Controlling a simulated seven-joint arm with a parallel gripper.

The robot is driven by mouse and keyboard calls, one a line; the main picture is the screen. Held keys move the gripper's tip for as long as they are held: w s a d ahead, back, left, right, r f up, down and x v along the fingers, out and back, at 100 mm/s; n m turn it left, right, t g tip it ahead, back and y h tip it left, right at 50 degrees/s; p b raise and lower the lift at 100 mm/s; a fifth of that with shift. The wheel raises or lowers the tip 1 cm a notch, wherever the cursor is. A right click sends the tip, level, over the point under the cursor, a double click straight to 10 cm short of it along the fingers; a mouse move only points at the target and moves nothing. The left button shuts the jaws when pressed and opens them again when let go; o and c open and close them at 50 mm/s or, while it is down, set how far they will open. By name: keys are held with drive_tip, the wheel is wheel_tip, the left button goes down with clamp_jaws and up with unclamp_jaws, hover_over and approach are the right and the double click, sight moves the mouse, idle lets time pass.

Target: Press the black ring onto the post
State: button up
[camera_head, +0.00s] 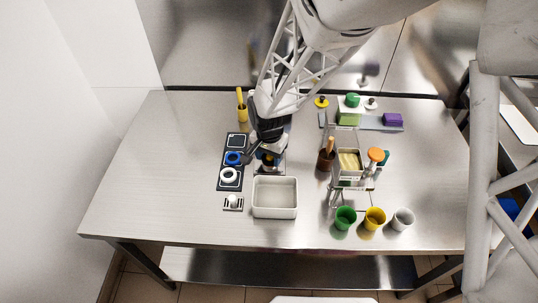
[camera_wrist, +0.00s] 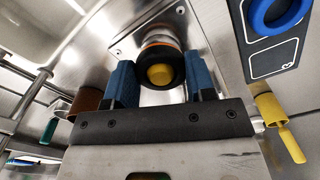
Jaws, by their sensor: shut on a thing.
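My gripper (camera_head: 262,152) is low over the left-middle of the table, beside the black ring board. In the wrist view its two blue fingers (camera_wrist: 160,82) are shut on the black ring (camera_wrist: 178,72), one finger on each side. The post's yellow top (camera_wrist: 160,74) shows in the middle of the ring, so the ring is around or right over the post. Orange and pale bands (camera_wrist: 160,42) show behind the black ring. The post stands on a screwed steel plate (camera_wrist: 125,48). How far down the ring sits is hard to tell.
The black board (camera_head: 237,141) holds a blue ring (camera_head: 233,158) and a white ring (camera_head: 228,176); its top space is empty. A pale bin (camera_head: 275,212) stands just in front. Green (camera_head: 345,218), yellow (camera_head: 375,218) and white (camera_head: 402,219) cups stand front right. The left table is clear.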

drive_tip(key=o, duration=1.4)
drive_tip(key=shift+f, duration=0.1)
drive_tip(key=shift+r, duration=3.55)
